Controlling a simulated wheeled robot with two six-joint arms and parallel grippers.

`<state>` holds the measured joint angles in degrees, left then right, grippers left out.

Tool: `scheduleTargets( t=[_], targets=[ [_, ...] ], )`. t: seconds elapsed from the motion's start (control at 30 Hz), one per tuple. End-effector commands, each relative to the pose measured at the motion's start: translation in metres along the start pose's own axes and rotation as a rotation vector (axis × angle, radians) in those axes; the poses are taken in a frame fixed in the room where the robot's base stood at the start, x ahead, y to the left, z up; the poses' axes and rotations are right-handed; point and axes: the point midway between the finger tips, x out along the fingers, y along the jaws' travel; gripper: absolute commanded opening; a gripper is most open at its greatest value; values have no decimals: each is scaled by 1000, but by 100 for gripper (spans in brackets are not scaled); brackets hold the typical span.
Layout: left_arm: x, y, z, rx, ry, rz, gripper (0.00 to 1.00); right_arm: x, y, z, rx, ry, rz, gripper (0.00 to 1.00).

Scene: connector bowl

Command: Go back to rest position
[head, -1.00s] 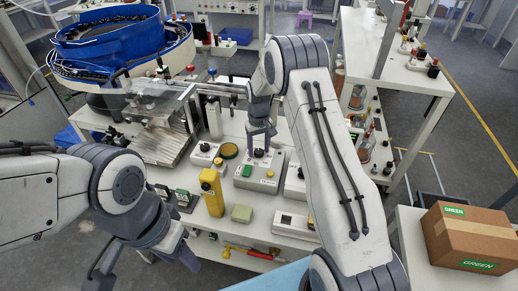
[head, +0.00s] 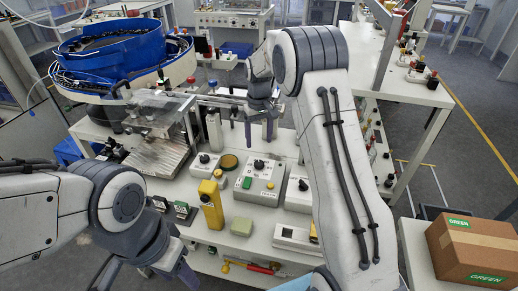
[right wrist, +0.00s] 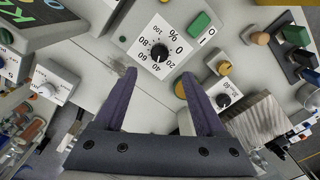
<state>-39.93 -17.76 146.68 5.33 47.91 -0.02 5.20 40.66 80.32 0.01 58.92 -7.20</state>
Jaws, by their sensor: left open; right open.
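My right gripper (head: 260,134) is open and empty. It hangs above the back part of the white table (head: 262,232), behind a grey control box (head: 256,184) with a black dial (head: 259,165). In the right wrist view its two fingers (right wrist: 164,105) are spread apart, with the dial (right wrist: 160,52) and its percent scale beyond the tips and nothing between them. My left gripper (head: 180,277) is low at the left front of the table, partly hidden behind my left arm. It is open, and I see nothing held in it.
A blue bowl feeder (head: 112,45) stands at the back left beside a metal chute (head: 160,150). A cardboard box (head: 475,245) sits at the right.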

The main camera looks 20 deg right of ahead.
Motion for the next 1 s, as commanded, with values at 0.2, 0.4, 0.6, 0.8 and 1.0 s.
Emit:
scheduleTargets(
  t=[0.2, 0.4, 0.6, 0.8, 1.0],
  targets=[
    [0, 0, 0, 0, 0, 0, 50, -7, 0, 0, 0, 0, 0, 72],
    [0, 0, 0, 0, 0, 0, 50, -6, 0, 0, 0, 0, 0, 72],
    [0, 0, 0, 0, 0, 0, 50, -10, -8, 3, -11, 1, -1, 72],
    [0, 0, 0, 0, 0, 0, 50, -44, -85, 49, -131, 15, -16, 72],
    [0, 0, 0, 0, 0, 0, 50, -77, -175, 164, -326, 29, -44, 72]
  ],
)
